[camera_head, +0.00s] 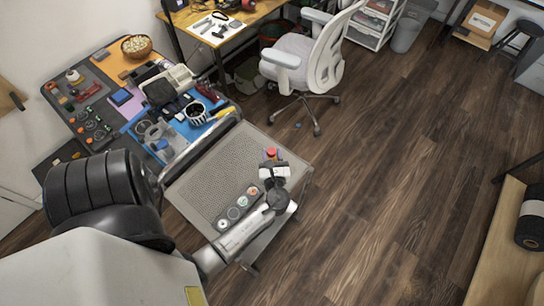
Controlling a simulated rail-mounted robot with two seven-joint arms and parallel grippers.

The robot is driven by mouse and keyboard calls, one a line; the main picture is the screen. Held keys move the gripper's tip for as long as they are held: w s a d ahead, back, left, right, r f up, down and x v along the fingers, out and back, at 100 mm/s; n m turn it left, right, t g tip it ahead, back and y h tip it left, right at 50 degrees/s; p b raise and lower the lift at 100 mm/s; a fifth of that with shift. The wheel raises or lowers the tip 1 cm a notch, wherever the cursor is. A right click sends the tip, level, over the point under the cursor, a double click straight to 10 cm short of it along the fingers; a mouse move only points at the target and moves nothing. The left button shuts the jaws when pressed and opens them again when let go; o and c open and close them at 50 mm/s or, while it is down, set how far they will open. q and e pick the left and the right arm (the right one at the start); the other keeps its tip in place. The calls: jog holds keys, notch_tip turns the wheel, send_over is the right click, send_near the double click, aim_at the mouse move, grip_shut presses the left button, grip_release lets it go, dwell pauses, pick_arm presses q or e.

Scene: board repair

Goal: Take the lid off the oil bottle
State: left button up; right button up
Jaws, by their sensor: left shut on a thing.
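My left gripper (272,165) reaches over the grey perforated top of the cart, near its right edge. Its jaws are shut on a small bottle with a red lid (271,153), which seems to be the oil bottle. The red lid shows just beyond the fingers. Most of the bottle's body is hidden by the gripper, and I cannot tell whether it rests on the cart or is held above it. The lid appears to be on the bottle. My right gripper is not in view.
The perforated cart top (208,163) is bare to the left of the gripper. A cluttered workbench with a blue mat (165,153) and a wooden bowl (136,46) stands at the left. A white office chair (318,60) stands behind. The wooden floor (410,150) is open at the right.

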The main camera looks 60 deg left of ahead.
pick_arm(q)
jog(key=o, duration=0.4)
jog(key=c, duration=0.6)
grip_shut()
